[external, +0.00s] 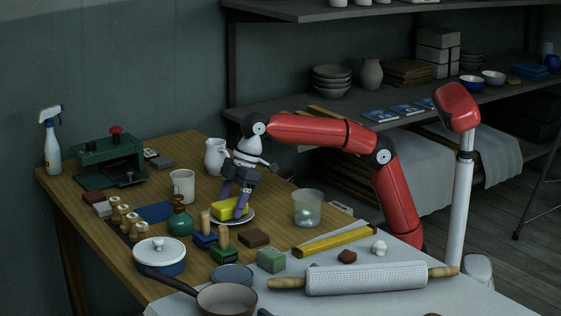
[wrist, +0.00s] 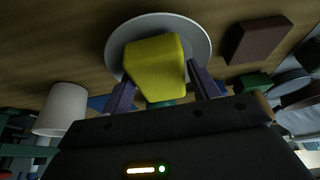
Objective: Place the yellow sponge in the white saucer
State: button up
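The yellow sponge (external: 230,208) is at the white saucer (external: 249,219) on the wooden table. In the wrist view the sponge (wrist: 155,62) lies over the saucer (wrist: 197,36), whose rim shows around it. I cannot tell whether the sponge rests on the saucer or is just above it. My gripper (external: 235,204) points down at the sponge. In the wrist view its purple fingers (wrist: 160,72) are apart, one on each side of the sponge and close to it. Whether they press on it is not clear.
A white mug (external: 182,187) and pitcher (external: 215,158) stand left of and behind the saucer. A green bottle (external: 180,222), stamps (external: 205,236) and a brown block (external: 254,238) are close in front. A clear cup (external: 308,208) stands to the right.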

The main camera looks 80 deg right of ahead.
jog(key=shift+o, duration=1)
jog(key=shift+r, duration=0.25)
jog(key=p+v, duration=0.4)
jog(key=v, duration=0.8)
jog(key=shift+r, duration=0.25)
